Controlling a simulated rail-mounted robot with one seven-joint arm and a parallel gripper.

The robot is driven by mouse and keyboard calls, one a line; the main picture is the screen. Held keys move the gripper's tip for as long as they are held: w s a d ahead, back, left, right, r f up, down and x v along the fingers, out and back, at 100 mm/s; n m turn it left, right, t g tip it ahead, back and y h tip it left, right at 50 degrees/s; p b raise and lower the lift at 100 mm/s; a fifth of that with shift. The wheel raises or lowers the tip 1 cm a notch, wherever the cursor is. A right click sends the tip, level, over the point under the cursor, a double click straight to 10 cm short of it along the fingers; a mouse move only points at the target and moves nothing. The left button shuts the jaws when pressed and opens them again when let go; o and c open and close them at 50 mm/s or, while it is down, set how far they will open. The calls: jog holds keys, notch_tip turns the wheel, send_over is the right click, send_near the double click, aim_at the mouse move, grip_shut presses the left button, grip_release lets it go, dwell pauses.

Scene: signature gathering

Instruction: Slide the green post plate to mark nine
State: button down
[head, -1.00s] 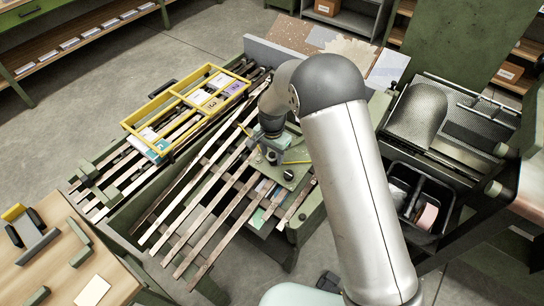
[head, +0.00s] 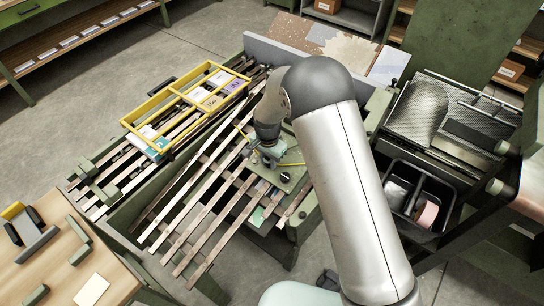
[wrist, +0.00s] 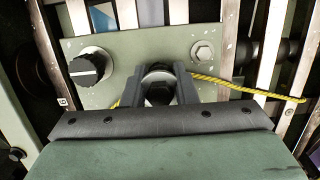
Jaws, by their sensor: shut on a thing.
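The green post plate (head: 292,186) lies across the slatted rails near the middle of the head view. In the wrist view the plate (wrist: 130,62) fills the upper middle, with a black knob (wrist: 90,67) at left and a hex bolt (wrist: 202,53) at right. My gripper (wrist: 160,72) is shut on the dark upright post (wrist: 158,92) at the plate's middle. In the head view my gripper (head: 268,152) is low over the plate, partly hidden by my wrist. A small white label (wrist: 62,101) shows beside the plate's left end; its character is too small to read surely.
A yellow-black cord (wrist: 245,90) runs right from the post. A black bin (head: 418,205) is at right. Metal slats (head: 195,215) extend toward the near left.

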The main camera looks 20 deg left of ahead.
aim_at(261, 176)
jog(key=s, duration=0.1)
jog(key=s+a, duration=0.1)
jog(key=s, duration=0.2)
jog(key=shift+a+f+b, duration=0.25)
jog(key=shift+f+b, duration=0.1)
jog(key=shift+b, duration=0.05)
jog(key=c, duration=1.1)
grip_release()
jog(key=shift+w, duration=0.1)
jog(key=shift+c, duration=0.2)
jog(key=shift+r, duration=0.1)
notch_tip(261, 176, up, 17)
jog(key=shift+r+b, duration=0.15)
jog(key=shift+b, duration=0.3)
